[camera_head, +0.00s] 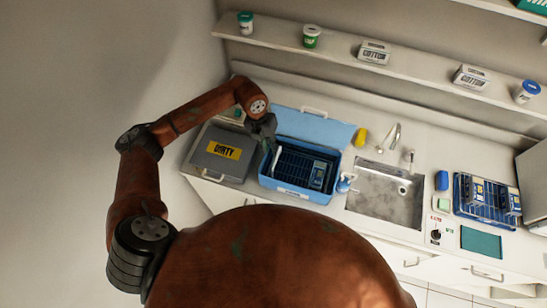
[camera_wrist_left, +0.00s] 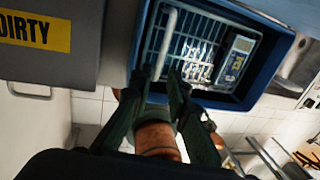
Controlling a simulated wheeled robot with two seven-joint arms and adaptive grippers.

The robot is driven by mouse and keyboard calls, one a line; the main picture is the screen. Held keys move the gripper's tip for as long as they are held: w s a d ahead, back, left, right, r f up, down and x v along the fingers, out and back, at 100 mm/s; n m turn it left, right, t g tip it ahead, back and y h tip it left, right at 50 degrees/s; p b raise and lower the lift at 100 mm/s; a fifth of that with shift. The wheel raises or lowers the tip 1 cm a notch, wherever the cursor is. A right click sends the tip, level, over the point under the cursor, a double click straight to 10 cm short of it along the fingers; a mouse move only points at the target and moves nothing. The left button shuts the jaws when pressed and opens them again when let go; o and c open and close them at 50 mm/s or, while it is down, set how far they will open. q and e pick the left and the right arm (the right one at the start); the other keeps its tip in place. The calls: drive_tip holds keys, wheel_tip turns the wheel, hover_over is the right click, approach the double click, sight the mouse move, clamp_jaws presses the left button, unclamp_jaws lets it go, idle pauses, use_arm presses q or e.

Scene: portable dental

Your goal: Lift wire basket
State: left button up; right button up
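The wire basket (camera_head: 294,166) sits inside an open blue box (camera_head: 311,196). In the left wrist view the basket (camera_wrist_left: 200,30) shows thin wires, with a pale bar handle (camera_wrist_left: 167,40) along its left side. My left gripper (camera_head: 270,145) is over the left part of the box, close to the handle. In the left wrist view its two fingertips (camera_wrist_left: 160,76) are apart, near the lower end of the handle; contact cannot be made out. A small device with a display (camera_wrist_left: 237,52) lies at the basket's right side. My right gripper is out of view.
A grey case labelled DIRTY (camera_head: 208,167) stands left of the box, and the box's raised lid (camera_head: 318,128) is behind it. A sink (camera_head: 388,197) and a blue rack (camera_head: 487,201) are to the right. A shelf (camera_head: 421,69) with tubs runs above.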

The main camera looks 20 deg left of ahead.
sight(275, 161)
use_arm(q)
drive_tip(key=f, duration=0.3)
drive_tip(key=d+f+p, duration=0.1)
drive_tip(key=f, duration=0.2)
drive_tip(key=shift+s+d+p, duration=0.1)
drive_tip(key=shift+d+p, duration=0.05)
drive_tip(key=shift+p, duration=0.15)
drive_tip(key=shift+d+f, duration=0.1)
drive_tip(key=shift+f, duration=0.55)
drive_tip(key=shift+c, duration=0.5)
drive_tip(key=c, duration=0.3)
clamp_jaws()
